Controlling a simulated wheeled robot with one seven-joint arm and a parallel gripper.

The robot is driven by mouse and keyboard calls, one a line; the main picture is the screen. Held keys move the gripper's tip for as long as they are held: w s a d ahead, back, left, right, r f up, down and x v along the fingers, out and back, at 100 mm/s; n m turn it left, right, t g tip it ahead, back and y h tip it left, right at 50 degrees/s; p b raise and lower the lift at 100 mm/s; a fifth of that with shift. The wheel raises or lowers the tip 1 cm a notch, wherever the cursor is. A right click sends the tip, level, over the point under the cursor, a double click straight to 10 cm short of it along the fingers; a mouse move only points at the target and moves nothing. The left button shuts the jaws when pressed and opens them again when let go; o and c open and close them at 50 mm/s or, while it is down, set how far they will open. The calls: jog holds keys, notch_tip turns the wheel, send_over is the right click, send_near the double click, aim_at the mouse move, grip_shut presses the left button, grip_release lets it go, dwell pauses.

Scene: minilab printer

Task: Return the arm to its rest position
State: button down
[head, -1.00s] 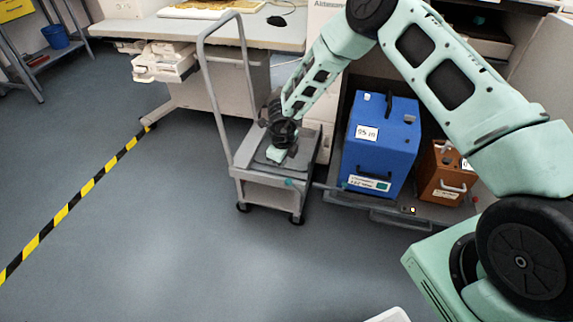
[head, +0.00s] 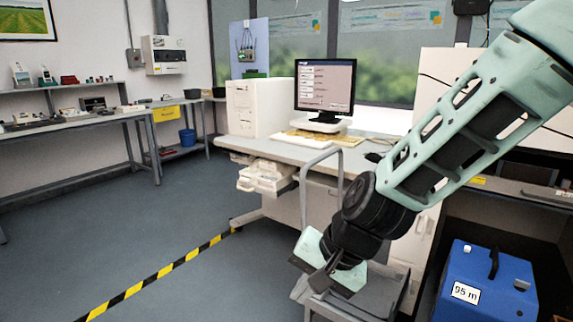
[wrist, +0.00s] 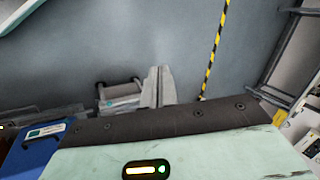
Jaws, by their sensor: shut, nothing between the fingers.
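My arm crosses the right side of the head view, and my gripper (head: 320,282) hangs at its lower end, in front of the grey trolley (head: 385,296). In the wrist view my gripper (wrist: 158,88) has its two grey fingers together, with nothing held between them. They point out over the floor. Part of the trolley is hidden behind the hand and wrist.
A blue case (head: 490,285) stands at the lower right, and it also shows in the wrist view (wrist: 30,150). A desk (head: 280,150) carries a monitor (head: 325,85). Open floor with a yellow-black stripe (head: 165,270) lies left.

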jog(key=s+d+r+n+g+h, duration=0.1)
jog(key=s+d+r+n+h, duration=0.1)
jog(key=s+d+n, duration=0.55)
jog(key=s+d+r+n+g+h, duration=0.1)
jog(key=s+d+n+h, duration=0.25)
jog(key=s, duration=0.75)
notch_tip(320, 180, up, 17)
jog(key=p, duration=1.6)
jog(key=shift+w+f+y, duration=0.2)
jog(key=shift+w+y, duration=0.15)
jog(key=shift+y, duration=0.1)
jog(key=shift+d, duration=0.1)
